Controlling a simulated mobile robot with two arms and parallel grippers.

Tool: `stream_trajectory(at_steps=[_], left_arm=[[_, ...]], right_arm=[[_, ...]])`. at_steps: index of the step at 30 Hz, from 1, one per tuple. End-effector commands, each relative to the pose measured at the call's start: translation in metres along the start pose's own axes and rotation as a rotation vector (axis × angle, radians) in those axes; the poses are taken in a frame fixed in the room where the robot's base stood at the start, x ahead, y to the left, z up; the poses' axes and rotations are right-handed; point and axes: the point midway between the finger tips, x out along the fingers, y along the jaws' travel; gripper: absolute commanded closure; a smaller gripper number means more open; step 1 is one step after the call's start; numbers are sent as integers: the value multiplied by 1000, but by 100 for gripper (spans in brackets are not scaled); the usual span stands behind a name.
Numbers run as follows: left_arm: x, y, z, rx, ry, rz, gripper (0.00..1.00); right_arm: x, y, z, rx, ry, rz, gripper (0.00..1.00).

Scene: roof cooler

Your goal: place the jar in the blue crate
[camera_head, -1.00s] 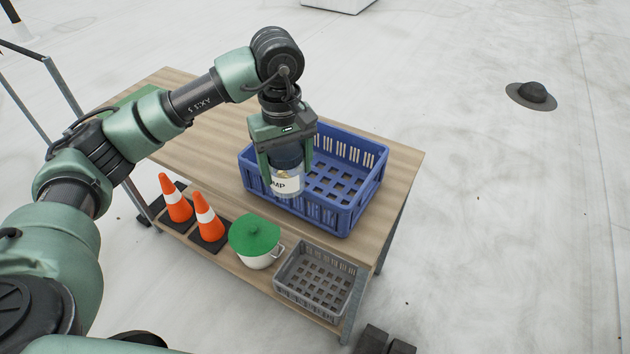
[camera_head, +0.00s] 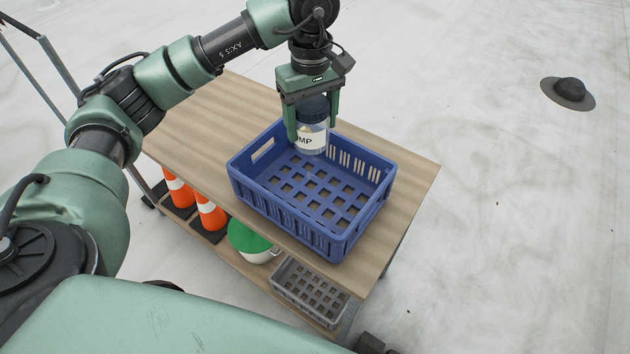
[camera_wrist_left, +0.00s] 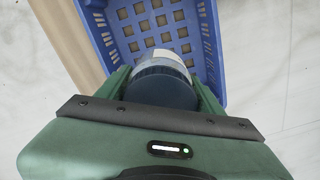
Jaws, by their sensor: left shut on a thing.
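The jar (camera_head: 311,139) has a dark lid and a white label. My left gripper (camera_head: 312,122) is shut on it and holds it upright over the back part of the blue crate (camera_head: 335,241). The jar's lid also shows between the fingers in the left wrist view (camera_wrist_left: 162,86). The blue crate stands on the wooden table top, and its slotted floor looks empty. The jar appears to be above the crate floor; the exact gap is hard to tell. My right gripper is not in view.
The wooden table top (camera_head: 200,115) is bare to the left of the crate. On the lower shelf are two orange cones (camera_head: 211,213), a pot with a green lid (camera_head: 247,237) and a grey crate (camera_head: 305,290). A dark hat-shaped object (camera_head: 568,92) lies on the floor at right.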

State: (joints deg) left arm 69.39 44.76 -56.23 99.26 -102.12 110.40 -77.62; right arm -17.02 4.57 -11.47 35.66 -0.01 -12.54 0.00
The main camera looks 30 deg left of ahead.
Motion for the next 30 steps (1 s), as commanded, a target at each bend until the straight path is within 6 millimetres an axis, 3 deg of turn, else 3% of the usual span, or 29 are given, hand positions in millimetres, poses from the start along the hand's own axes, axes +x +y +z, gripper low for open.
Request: stream_trajectory(at_steps=[5, 13, 23, 30], left_arm=[[46, -2, 1, -1, -3, -7, 76], [114, -2, 1, 0, -3, -5, 76], [146, -1, 0, 1, -1, -1, 76], [179, -1, 1, 0, -1, -2, 76]], right_arm=[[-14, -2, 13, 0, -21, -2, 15], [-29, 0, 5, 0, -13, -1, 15], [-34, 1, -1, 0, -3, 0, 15], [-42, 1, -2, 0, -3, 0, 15]])
